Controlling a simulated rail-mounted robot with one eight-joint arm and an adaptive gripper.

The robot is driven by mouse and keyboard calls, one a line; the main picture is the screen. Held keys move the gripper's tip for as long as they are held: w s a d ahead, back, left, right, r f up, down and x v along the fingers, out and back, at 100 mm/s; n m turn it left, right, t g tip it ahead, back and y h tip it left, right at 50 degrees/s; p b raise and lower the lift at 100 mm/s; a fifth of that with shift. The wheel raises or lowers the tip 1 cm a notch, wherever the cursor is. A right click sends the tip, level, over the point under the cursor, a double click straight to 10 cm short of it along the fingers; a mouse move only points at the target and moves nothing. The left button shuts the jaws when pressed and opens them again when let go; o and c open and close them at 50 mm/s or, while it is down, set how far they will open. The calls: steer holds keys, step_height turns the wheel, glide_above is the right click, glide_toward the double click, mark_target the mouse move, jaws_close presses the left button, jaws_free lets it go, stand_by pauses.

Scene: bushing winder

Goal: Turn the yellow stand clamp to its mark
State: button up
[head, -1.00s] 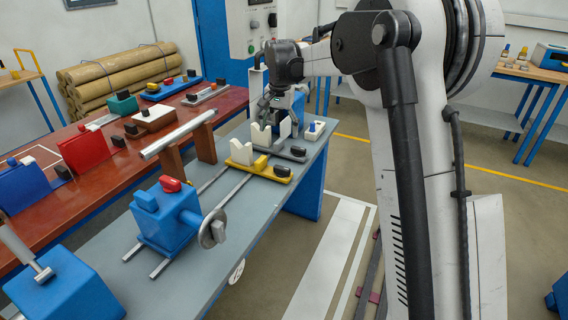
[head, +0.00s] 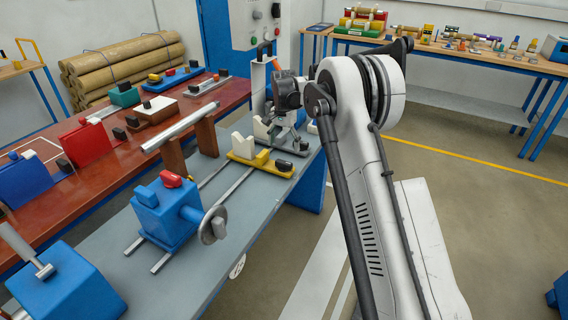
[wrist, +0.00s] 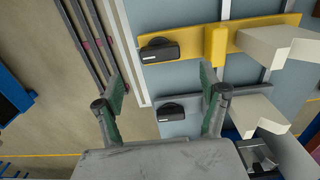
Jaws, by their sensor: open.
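The yellow stand (head: 245,160) sits on rails on the grey bench, carrying a pale V-shaped block. Its clamp, a black knob (head: 284,166), is at the stand's right end. In the wrist view the yellow stand (wrist: 283,30) crosses the top, and its black clamp (wrist: 160,48) lies beyond my fingertips, with a short pale line beside it. My gripper (wrist: 164,88) is open and empty, its green-sided fingers spread wide. In the head view my gripper (head: 284,138) is low over the bench, behind the yellow stand. I cannot tell its height above the clamp.
A grey stand with its own black clamp (wrist: 173,112) lies nearer my gripper than the yellow one. A blue block with a crank wheel (head: 165,215) stands at the bench's near part. The floor (head: 400,165) right of the bench is open.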

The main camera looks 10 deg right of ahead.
mark_target(284, 161)
step_height(284, 161, down, 9)
steer(key=shift+r, duration=0.1)
stand_by(0.4)
steer(key=c, duration=1.2)
